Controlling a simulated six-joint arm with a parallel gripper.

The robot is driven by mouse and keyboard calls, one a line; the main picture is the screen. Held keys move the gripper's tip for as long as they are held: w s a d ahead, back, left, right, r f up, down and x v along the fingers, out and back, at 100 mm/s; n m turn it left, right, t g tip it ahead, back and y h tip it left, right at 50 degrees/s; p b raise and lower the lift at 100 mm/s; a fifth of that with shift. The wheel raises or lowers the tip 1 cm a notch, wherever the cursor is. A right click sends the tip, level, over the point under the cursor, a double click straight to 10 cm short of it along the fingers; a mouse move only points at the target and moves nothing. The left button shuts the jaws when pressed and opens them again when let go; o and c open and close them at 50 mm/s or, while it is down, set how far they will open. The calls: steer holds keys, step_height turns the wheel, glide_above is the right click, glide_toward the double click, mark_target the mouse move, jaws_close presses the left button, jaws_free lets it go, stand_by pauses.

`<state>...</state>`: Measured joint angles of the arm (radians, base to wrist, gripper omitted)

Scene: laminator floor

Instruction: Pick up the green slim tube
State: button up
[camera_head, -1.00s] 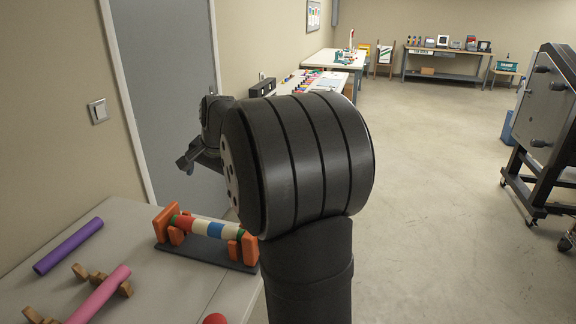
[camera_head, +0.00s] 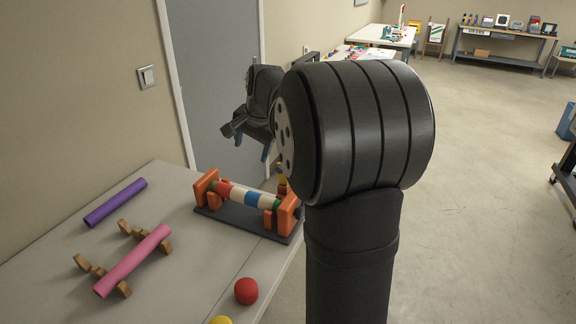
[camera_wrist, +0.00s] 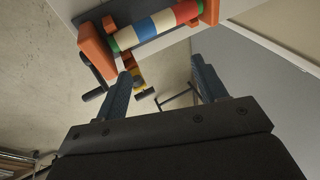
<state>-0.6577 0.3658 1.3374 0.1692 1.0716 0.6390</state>
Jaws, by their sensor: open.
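I cannot make out a separate green slim tube in either view. A striped roller (camera_head: 245,195) in white, blue and red, with green near its ends, lies in an orange-ended stand (camera_head: 208,187) on a dark base. It also shows at the top of the wrist view (camera_wrist: 150,28). My gripper (camera_head: 252,146) is above and behind the stand, partly hidden by my arm. In the wrist view my gripper (camera_wrist: 162,70) has its two blue fingers apart, with nothing held between them.
On the table (camera_head: 190,270) lie a purple tube (camera_head: 115,202) and a pink tube (camera_head: 132,261) on wooden cradles (camera_head: 82,264). A red ball (camera_head: 246,291) and a partly cut-off yellow object (camera_head: 220,320) are near the front edge. A wall and door stand behind.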

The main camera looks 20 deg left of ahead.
steer(key=m+g+h, duration=0.1)
steer(key=m+h, duration=0.3)
steer(key=m, duration=1.4)
glide_above(245, 192)
step_height(245, 192, down, 17)
steer(key=shift+d+r, duration=0.15)
steer(key=shift+f, duration=2.65)
steer(key=c, duration=1.2)
steer(key=shift+r, duration=0.1)
